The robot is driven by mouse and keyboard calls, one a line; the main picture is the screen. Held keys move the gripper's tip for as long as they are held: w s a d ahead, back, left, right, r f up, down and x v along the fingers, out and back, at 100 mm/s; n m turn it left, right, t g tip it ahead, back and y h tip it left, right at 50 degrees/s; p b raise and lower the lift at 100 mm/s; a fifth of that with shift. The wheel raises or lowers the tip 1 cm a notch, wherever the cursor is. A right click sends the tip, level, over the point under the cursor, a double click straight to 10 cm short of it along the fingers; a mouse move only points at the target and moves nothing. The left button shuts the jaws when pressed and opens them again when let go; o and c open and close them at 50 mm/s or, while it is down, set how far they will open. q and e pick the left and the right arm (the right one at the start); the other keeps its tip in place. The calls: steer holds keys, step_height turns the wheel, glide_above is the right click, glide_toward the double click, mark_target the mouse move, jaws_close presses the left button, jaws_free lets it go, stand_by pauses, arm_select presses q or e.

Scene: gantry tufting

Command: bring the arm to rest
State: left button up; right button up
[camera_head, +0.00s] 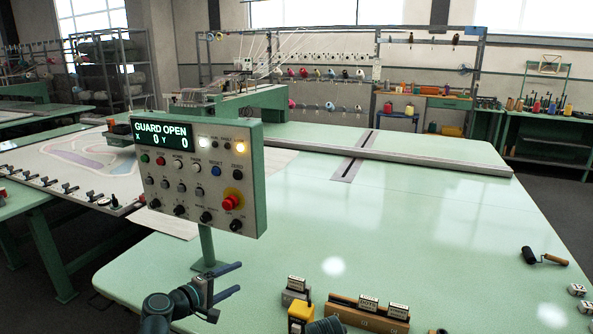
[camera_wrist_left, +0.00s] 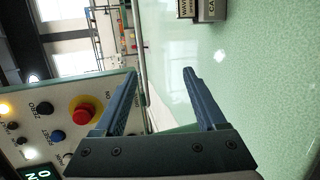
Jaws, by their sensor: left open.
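My left gripper (camera_head: 228,281) is low in the head view, below and in front of the control panel (camera_head: 200,172). Its two blue fingers are spread apart with nothing between them. They also show in the left wrist view (camera_wrist_left: 160,90), where green table surface lies beyond them. The panel stands on a green post and its screen reads GUARD OPEN, X 0, Y 0. Its red emergency knob (camera_head: 232,199) sits on a yellow ring; in the left wrist view the knob (camera_wrist_left: 85,111) is just left of the fingers. My right gripper is in neither view.
The pale green table (camera_head: 400,230) is mostly bare. A yellow item (camera_head: 300,313) and a wooden holder (camera_head: 366,315) with labelled blocks stand at the front edge, right of my gripper. A black roller (camera_head: 541,257) lies at the right. A metal rail (camera_head: 420,166) crosses the back.

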arm_select(q)
steer(key=s+d+f+m+g, duration=0.2)
steer(key=f, duration=0.1)
steer(key=s+d+f+m+g+y, duration=0.1)
steer(key=s+d+f+m+g, duration=0.1)
steer(key=f, duration=0.1)
steer(key=s+d+f+m+g, duration=0.2)
steer(key=f+m, duration=0.1)
steer(key=f, duration=0.1)
steer(key=shift+s+d+g+y, duration=0.25)
steer(key=shift+s+g+y, duration=0.05)
steer(key=shift+s+y, duration=0.1)
steer(key=s+a+f+m+g+y, duration=0.3)
steer(key=s+f+m+g+y, duration=0.25)
steer(key=s, duration=0.35)
steer(key=s+d+r+m+y+p, duration=0.1)
steer(key=s+d+r+p, duration=0.1)
steer(key=d, duration=0.3)
steer(key=s+d+r+m+y+p, duration=0.1)
steer(key=s+d+r+m+p, duration=0.1)
steer(key=d, duration=0.3)
steer(key=shift+s+d+g, duration=0.2)
steer(key=shift+s+g, duration=0.25)
steer(key=shift+s, duration=0.4)
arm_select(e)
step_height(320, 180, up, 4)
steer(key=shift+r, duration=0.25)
